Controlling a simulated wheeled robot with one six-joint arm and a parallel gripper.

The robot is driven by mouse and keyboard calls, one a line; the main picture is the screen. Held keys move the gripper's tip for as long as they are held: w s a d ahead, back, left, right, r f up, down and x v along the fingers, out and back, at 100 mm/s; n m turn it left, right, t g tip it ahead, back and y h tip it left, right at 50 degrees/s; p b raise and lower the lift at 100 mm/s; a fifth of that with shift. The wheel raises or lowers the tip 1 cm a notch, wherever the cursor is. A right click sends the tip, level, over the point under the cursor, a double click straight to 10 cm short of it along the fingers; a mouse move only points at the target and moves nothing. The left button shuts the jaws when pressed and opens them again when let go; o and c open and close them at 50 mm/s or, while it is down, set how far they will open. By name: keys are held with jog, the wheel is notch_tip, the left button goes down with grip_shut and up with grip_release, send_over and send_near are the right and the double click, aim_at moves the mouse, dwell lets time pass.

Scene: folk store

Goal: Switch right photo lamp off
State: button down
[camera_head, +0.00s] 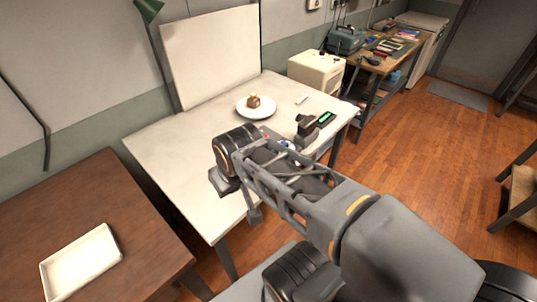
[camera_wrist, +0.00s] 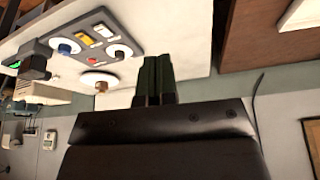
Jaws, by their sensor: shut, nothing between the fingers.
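A grey control panel (camera_wrist: 78,42) with white round dials, a yellow part, and red and blue spots lies on the white table (camera_head: 165,150). In the head view my arm hides most of it. My gripper (camera_wrist: 158,72) is shut and empty over the tabletop, to the right of the panel in the wrist view and apart from it in the picture. In the head view its fingertips cannot be made out. A green lamp shade (camera_head: 149,8) shows at the top left edge. I cannot make out a right photo lamp.
A white backdrop (camera_head: 212,55) stands behind. A white tray (camera_head: 82,262) lies on the brown table at left.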

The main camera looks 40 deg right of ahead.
jog(key=w+d+f+n+g, duration=0.1)
jog(key=w+d+f+n, duration=0.1)
jog(key=w+d+n, duration=0.6)
jog(key=w+d+f+n+g, duration=0.1)
jog(key=w+d+f+n, duration=0.1)
jog(key=w+d+n, duration=0.6)
jog(key=d+n, duration=0.3)
jog(key=d, duration=0.4)
jog(key=shift+d+f+n+g+b, duration=0.35)
jog(key=shift+d+n+g, duration=0.05)
jog(key=f, duration=0.4)
jog(key=w+f+p, duration=0.1)
jog(key=f, duration=0.4)
jog(key=f+p, duration=0.1)
jog(key=f, duration=0.4)
jog(key=shift+w+a, duration=0.2)
jog(key=shift+w, duration=0.05)
